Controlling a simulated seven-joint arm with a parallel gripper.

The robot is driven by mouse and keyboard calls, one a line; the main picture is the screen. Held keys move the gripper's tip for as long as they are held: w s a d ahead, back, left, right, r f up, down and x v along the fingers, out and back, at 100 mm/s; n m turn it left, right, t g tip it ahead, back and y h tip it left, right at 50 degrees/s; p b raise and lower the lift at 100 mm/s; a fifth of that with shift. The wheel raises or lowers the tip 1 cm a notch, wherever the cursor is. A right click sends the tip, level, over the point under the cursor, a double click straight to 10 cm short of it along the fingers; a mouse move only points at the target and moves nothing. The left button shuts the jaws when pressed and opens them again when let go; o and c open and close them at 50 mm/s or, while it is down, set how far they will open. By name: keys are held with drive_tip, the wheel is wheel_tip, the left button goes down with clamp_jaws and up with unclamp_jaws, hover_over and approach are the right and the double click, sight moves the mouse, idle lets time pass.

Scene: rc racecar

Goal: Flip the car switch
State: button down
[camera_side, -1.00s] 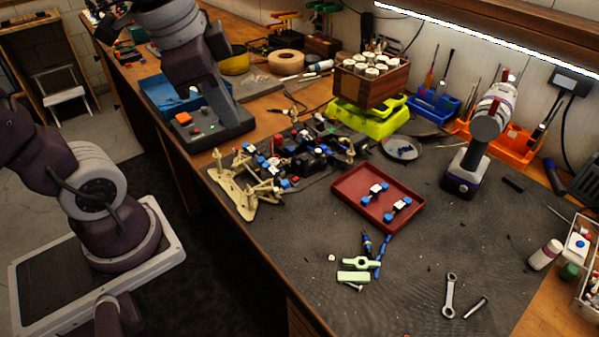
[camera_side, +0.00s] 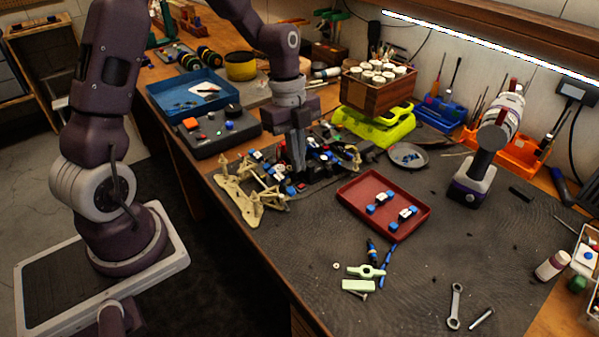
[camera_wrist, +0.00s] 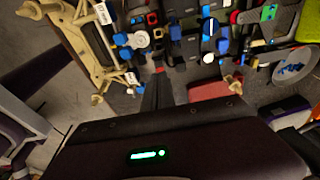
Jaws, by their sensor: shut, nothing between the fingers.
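The car (camera_side: 328,158) is an open RC chassis with a tan frame end and blue, black, red and white parts, lying on the dark mat. It also fills the top of the wrist view (camera_wrist: 180,30). My gripper (camera_side: 300,176) points straight down over the chassis, its fingers together and empty. In the wrist view the shut fingers (camera_wrist: 156,88) reach toward the near edge of the chassis. I cannot tell whether the tips touch it. The switch itself cannot be made out among the small parts, and my fingers hide some of them.
A red tray (camera_side: 352,203) with small blue and white parts lies right of the car. A yellow-green stand (camera_side: 372,126) with a wooden box (camera_side: 362,92) is behind. A power drill (camera_side: 478,165) stands further right.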

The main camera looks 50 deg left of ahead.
sight(301, 185)
drive_tip(key=shift+d+f, duration=0.2)
drive_tip(key=shift+f, duration=0.75)
drive_tip(key=shift+d+f, duration=0.15)
drive_tip(key=shift+f, duration=0.75)
